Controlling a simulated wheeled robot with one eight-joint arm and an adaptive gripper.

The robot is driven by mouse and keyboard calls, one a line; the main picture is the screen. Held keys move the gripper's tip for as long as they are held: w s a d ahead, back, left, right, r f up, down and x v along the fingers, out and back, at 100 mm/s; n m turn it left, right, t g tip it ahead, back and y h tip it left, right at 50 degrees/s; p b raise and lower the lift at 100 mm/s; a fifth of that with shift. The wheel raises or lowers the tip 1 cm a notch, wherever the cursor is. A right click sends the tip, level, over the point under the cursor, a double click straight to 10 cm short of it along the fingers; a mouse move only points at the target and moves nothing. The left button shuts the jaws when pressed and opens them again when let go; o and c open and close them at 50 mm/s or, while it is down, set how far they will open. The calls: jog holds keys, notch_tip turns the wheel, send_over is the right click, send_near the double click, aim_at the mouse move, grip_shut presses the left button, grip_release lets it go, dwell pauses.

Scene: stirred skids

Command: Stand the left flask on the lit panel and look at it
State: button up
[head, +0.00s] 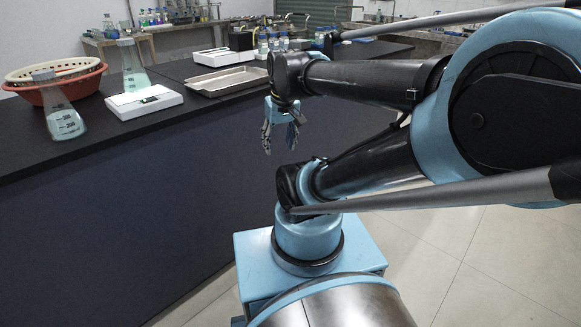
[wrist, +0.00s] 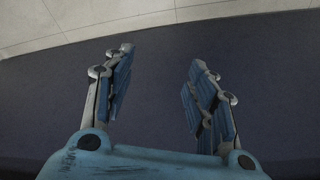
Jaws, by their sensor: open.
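The left flask (head: 64,122) is a conical glass flask with pale blue-green liquid. It stands on the black bench near its front edge, at the left of the head view. A second similar flask (head: 134,80) is to its right, at the back of a white flat device (head: 122,104) with a small dark display; I cannot tell if it stands on it or behind it. No panel is clearly lit. My gripper (head: 280,130) is open and empty, pointing down in front of the bench, far right of both flasks. It also shows open in the wrist view (wrist: 160,70).
A metal tray (head: 228,82) and another white flat device (head: 212,58) lie farther right on the bench (head: 190,110). Small bottles (head: 275,42) stand at the back.

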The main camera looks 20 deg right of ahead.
jog(key=s+d+f+m, duration=0.1)
jog(key=s+d+f, duration=0.1)
jog(key=s+f, duration=0.3)
jog(key=shift+d+f+g, duration=0.25)
jog(key=shift+f+g, duration=0.05)
jog(key=shift+f, duration=0.35)
jog(key=shift+w+f, duration=0.2)
jog(key=shift+w, duration=0.15)
